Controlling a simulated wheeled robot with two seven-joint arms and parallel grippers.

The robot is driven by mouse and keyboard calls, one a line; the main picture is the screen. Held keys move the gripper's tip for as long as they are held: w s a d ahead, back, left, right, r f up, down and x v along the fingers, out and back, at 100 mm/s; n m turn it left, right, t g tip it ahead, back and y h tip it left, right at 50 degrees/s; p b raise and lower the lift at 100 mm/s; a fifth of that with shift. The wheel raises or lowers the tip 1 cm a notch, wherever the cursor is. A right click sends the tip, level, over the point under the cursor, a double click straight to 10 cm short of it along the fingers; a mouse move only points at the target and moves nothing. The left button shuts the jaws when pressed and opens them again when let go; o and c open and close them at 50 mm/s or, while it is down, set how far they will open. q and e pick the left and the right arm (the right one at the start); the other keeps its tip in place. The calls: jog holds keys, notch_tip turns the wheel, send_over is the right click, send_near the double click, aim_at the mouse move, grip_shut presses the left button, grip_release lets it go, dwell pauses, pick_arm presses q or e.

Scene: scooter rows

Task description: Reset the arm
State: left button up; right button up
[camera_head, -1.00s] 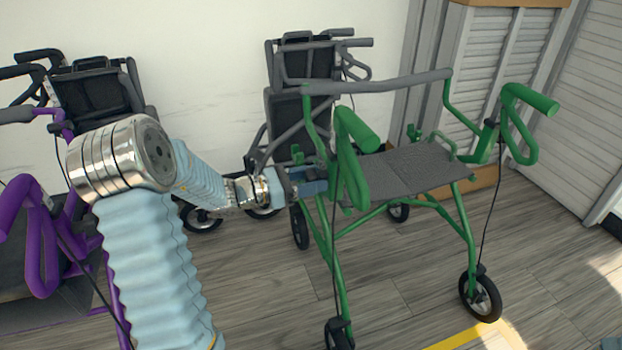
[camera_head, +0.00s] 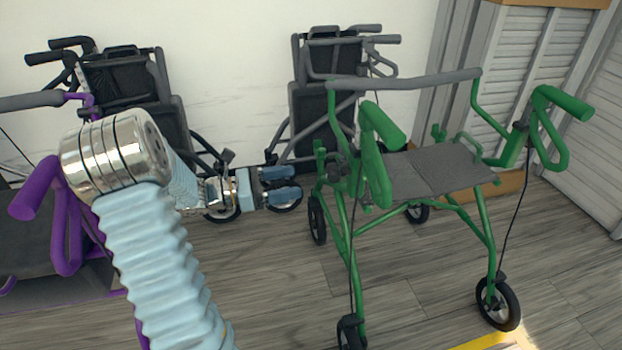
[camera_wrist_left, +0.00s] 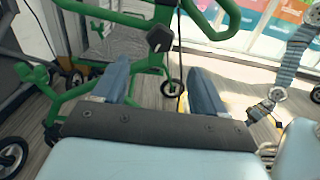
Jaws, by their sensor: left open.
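My left arm (camera_head: 150,235) has a ribbed pale blue sleeve and polished metal joints. It comes in from the lower left and bends right. Its gripper (camera_head: 285,184) is open and empty, its two blue fingers apart. In the head view it shows just left of the green walker (camera_head: 432,172), with a gap to the frame.
A purple walker (camera_head: 62,215) stands at the left, beside my arm. Two dark folded wheelchairs or walkers (camera_head: 128,95) (camera_head: 322,110) stand along the white wall. A grey slatted shutter (camera_head: 520,50) is at the right. The wood floor (camera_head: 270,290) in front is clear.

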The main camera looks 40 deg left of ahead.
pick_arm(q)
jog(key=v, duration=0.2)
jog(key=shift+s+a, duration=0.2)
jog(key=shift+s, duration=0.05)
dwell(0.3)
jog(key=s+d+f+m+g+y, duration=0.2)
jog(key=s+d+f+m+g, duration=0.3)
jog(key=d+f, duration=0.45)
jog(key=s+d+f+m+g+y, duration=0.25)
jog(key=d+f+m+g, duration=0.45)
jog(key=f, duration=0.6)
jog(key=s+d+f+m+g+y, duration=0.3)
jog(key=d+f+m, duration=0.4)
jog(key=f, duration=0.5)
jog(key=d+f+m+t, duration=0.1)
jog(key=d+m+t, duration=0.1)
jog(key=d+m, duration=0.4)
jog(key=shift+d+f+m, duration=0.35)
jog(key=shift+f+m, duration=0.05)
jog(key=shift+m, duration=0.1)
